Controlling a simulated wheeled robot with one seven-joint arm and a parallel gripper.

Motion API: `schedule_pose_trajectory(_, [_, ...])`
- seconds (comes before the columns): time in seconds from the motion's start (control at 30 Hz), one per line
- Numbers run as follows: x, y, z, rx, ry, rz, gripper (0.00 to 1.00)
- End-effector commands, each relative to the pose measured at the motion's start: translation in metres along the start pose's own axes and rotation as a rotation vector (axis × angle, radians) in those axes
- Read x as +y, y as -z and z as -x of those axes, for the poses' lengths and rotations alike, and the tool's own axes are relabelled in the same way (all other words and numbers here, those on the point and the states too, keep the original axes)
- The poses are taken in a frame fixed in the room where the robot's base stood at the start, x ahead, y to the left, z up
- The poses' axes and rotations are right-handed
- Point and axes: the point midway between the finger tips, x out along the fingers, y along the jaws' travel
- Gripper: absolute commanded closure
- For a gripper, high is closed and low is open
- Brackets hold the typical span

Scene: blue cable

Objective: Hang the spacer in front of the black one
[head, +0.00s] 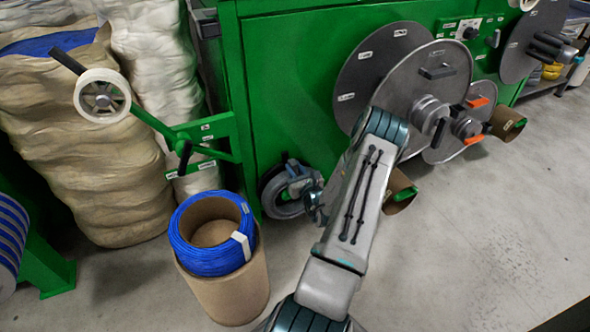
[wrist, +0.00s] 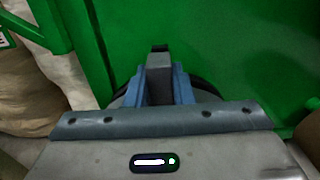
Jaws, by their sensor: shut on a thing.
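My gripper (head: 300,187) is left of my forearm in the head view, in front of the green machine's lower panel. It is shut on a grey, dark-rimmed disc (head: 284,208), which I take to be the spacer. In the wrist view the blue fingers (wrist: 160,88) close on its upright grey handle (wrist: 159,68), and the dark rim curves behind them. On the machine, a black disc (head: 358,80) sits behind a large grey disc (head: 405,75) with a central hub. Another dark disc (head: 522,45) is at the upper right.
The green machine (head: 285,80) stands close behind my gripper. A cardboard drum (head: 228,290) with a blue cable coil (head: 205,262) stands at lower left. Open floor (head: 480,240) lies to the right.

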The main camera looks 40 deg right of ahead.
Motion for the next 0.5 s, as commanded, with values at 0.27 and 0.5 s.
schedule_pose_trajectory(0.27, [-0.0001,0.0023,-0.0002,-0.002,0.000,0.000,1.00])
schedule_pose_trajectory(0.5, [-0.0002,0.0058,-0.0003,-0.002,0.000,0.001,1.00])
